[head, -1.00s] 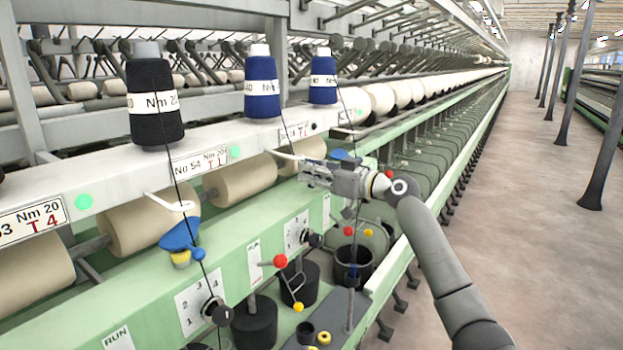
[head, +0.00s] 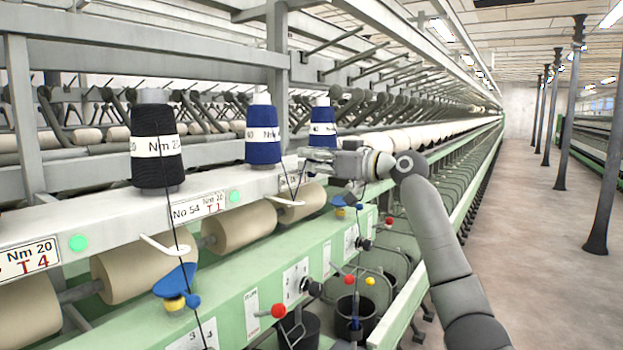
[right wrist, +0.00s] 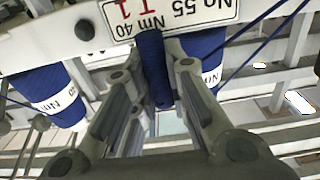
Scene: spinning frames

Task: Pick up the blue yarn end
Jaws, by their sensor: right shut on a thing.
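My right gripper (head: 308,163) is raised at the white rail, just in front of and below the right blue spool (head: 322,124). The left blue spool (head: 262,134) stands on the rail to its left. In the right wrist view, the fingers of my right gripper (right wrist: 153,88) are closed around a dark blue yarn end (right wrist: 152,55), which shows as a thick upright piece between them. Two blue spools show there, one at left (right wrist: 46,95) and one partly behind the right finger (right wrist: 203,52). Thin blue strands (right wrist: 262,45) cross at the upper right. My left gripper is not seen.
A black spool (head: 156,146) stands on the rail at left. Beige rollers (head: 240,225), white hooks and a green panel (head: 235,318) with knobs lie below. A label plate (right wrist: 172,10) is close to the fingers. The aisle floor (head: 540,240) at right is clear.

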